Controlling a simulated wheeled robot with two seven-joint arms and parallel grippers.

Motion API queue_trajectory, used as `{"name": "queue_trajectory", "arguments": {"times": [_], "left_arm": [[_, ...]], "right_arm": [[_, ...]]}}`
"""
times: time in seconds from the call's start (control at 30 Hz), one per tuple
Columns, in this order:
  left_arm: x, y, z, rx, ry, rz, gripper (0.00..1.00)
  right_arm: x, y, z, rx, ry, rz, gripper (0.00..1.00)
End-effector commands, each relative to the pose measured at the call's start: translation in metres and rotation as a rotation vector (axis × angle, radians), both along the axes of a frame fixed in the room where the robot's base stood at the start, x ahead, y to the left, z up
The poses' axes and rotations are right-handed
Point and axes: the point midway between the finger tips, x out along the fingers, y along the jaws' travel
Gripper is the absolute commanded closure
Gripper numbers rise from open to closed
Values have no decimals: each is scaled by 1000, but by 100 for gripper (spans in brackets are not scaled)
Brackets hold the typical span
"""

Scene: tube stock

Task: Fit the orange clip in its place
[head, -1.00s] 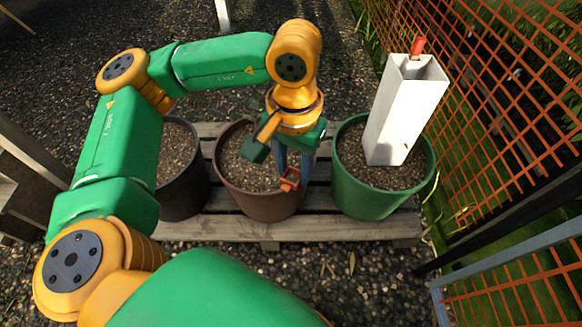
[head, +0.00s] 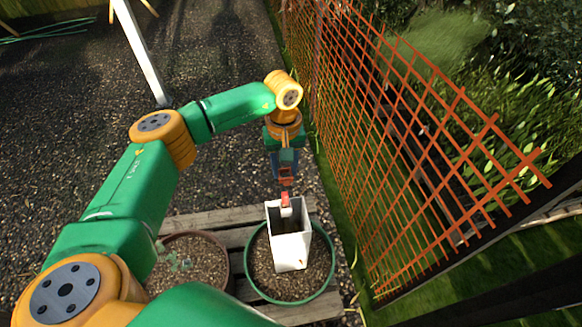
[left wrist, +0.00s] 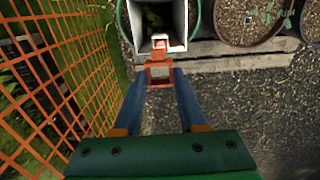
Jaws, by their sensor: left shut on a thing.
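A white square tube (head: 289,249) stands in soil in the green pot, its open top showing. A red-orange piece (head: 286,198) sits at its far rim. My left gripper (head: 285,172) is just beyond that rim, shut on the orange clip (head: 286,181). In the left wrist view the clip (left wrist: 160,73) is a small square frame between the two blue-grey fingertips. It is close to the tube's rim (left wrist: 176,48); I cannot tell whether they touch. My right gripper is not in view.
The green pot (head: 259,289) stands on a wooden pallet (head: 200,220) beside a brown pot (head: 224,250). An orange mesh fence (head: 390,150) runs along the right. Gravel behind the pots is clear around the gripper.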

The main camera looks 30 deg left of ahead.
Motion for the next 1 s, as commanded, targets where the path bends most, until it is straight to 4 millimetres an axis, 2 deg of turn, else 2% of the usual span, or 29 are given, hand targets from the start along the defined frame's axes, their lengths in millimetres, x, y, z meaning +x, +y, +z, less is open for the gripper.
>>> {"name": "queue_trajectory", "arguments": {"times": [0.17,0.53,1.0], "left_arm": [[0,1,-11,0,1,6,100],[0,1,-58,-1,2,4,100],[0,1,-58,-1,1,4,100]], "right_arm": [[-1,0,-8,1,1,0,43],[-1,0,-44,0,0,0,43],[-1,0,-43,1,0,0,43]]}}
